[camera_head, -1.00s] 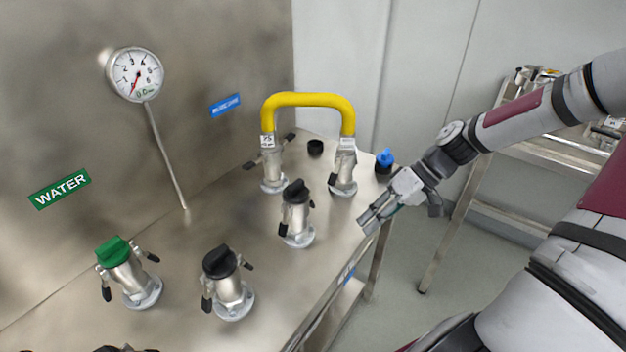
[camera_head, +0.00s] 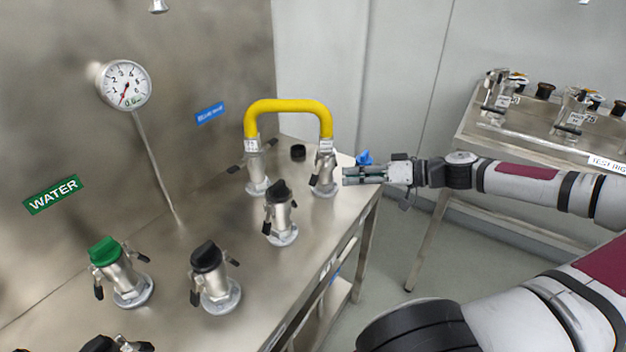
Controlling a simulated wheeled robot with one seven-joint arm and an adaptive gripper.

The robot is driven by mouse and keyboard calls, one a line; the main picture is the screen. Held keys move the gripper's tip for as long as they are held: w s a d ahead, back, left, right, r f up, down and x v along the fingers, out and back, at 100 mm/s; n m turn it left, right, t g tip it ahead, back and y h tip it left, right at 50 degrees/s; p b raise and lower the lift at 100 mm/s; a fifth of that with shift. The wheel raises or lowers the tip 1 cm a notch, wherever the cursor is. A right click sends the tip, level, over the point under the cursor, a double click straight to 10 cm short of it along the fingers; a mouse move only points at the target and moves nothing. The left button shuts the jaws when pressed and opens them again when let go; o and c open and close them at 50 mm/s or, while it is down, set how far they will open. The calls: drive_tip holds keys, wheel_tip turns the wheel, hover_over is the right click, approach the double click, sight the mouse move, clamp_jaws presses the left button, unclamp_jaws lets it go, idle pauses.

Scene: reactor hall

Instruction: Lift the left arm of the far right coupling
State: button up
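The far right coupling (camera_head: 325,178) is a silver fitting standing on the steel bench under the right end of the yellow hose (camera_head: 290,105). Its left arm (camera_head: 313,182) is a small dark-tipped lever hanging down along the coupling's left side. Its right arm cannot be made out clearly. My gripper (camera_head: 346,176) is just right of this coupling, level and pointing left toward it. Whether the fingertips touch the coupling cannot be told. The fingers are small here, and whether they are apart or together is unclear.
A second coupling (camera_head: 256,178) carries the hose's left end. A black-capped coupling (camera_head: 280,215) stands in front, with another black-capped one (camera_head: 213,280) and a green-capped one (camera_head: 120,272) nearer. A blue cap (camera_head: 363,158) is behind my gripper. A test rig table stands at right.

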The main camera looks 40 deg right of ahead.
sight(316, 177)
drive_tip(key=b+x, duration=0.1)
drive_tip(key=x, duration=0.9)
drive_tip(key=shift+w+a+f, duration=0.1)
drive_tip(key=shift+w+a, duration=0.05)
drive_tip(key=shift+w, duration=0.1)
drive_tip(key=shift+c, duration=0.2)
clamp_jaws()
